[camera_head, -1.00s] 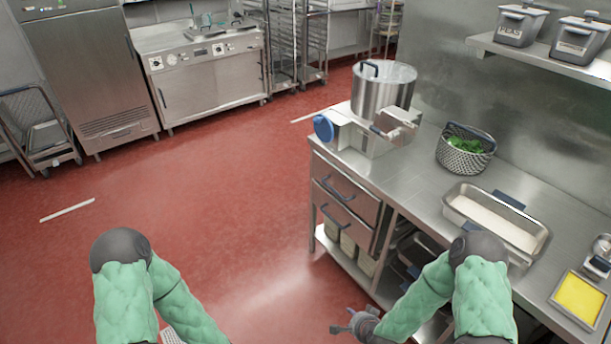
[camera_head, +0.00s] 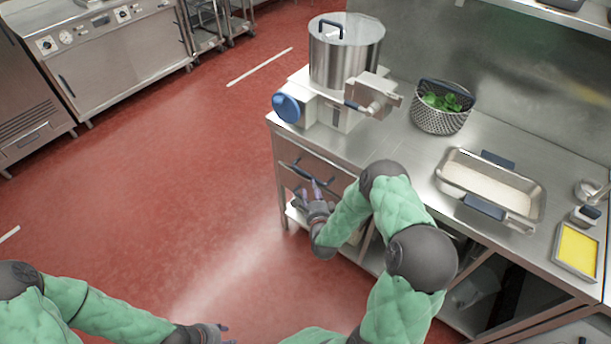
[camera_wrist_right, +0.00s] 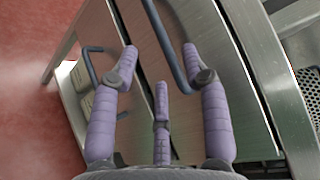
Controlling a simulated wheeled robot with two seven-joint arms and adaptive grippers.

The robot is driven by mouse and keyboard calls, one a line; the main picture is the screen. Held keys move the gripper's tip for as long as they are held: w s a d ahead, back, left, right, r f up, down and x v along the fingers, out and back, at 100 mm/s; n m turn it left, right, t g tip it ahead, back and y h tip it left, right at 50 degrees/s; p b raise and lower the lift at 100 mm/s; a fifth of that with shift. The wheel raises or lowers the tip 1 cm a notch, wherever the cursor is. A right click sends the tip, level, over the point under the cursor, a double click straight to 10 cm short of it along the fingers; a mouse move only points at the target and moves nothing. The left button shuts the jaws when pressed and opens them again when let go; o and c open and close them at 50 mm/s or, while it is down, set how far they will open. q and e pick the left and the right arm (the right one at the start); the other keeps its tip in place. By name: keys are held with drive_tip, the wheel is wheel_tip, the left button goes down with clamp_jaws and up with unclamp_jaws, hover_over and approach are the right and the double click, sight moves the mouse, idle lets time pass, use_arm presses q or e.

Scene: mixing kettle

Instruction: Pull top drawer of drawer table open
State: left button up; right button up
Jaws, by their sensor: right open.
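The drawer table is the steel counter (camera_head: 395,148), with its top drawer (camera_head: 302,150) at the left end. The drawer looks shut. My right gripper (camera_head: 312,190) is open in front of the drawer fronts, close to the dark bar handle. In the right wrist view the top drawer's front (camera_wrist_right: 212,38) is close ahead, and its handle (camera_wrist_right: 165,42) lies between the spread purple fingertips. The lower handle (camera_wrist_right: 88,68) is behind the left finger. I cannot tell whether any finger touches a handle. My left gripper (camera_head: 212,332) is low at the bottom edge, its fingers mostly hidden.
On the counter stand a mixing kettle (camera_head: 345,62), a wire basket with greens (camera_head: 440,108), a metal pan (camera_head: 490,185) and a yellow-filled tray (camera_head: 577,250). Open shelving lies below the counter. The red floor (camera_head: 170,185) to the left is clear.

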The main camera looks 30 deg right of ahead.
sight(309, 176)
drive_tip(key=b+x, duration=0.1)
drive_tip(key=x, duration=0.7)
drive_tip(key=shift+w+b, duration=0.1)
drive_tip(key=shift+b, duration=0.25)
drive_tip(key=shift+f, duration=0.1)
clamp_jaws()
